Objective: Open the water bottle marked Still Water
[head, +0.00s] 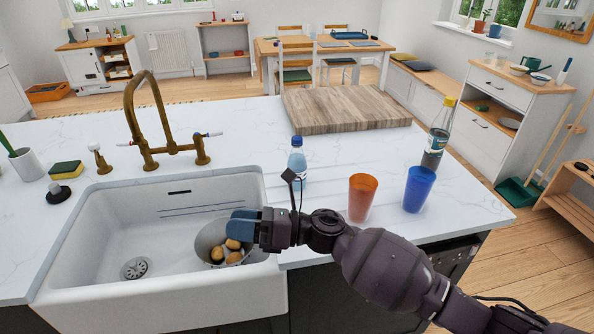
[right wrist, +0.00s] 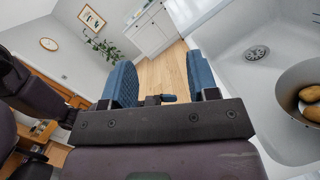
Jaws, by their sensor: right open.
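A small clear bottle with a blue cap (head: 297,163) stands upright on the white counter behind the sink's right end. Its label is too small to read, and my right arm partly hides its base. A darker bottle with a yellow cap (head: 437,137) stands upright further right; its label is also unreadable. My right gripper (head: 243,222) is over the right side of the sink, in front and to the left of the blue-capped bottle, apart from it. In the right wrist view its blue fingers (right wrist: 161,80) are spread and empty. My left gripper is not in view.
A metal bowl of potatoes (head: 210,241) sits in the sink (head: 110,232) beside my right gripper. An orange cup (head: 361,198) and a blue cup (head: 418,189) stand right of the blue-capped bottle. A wooden board (head: 345,108) lies behind it. A brass tap (head: 145,130) rises behind the sink.

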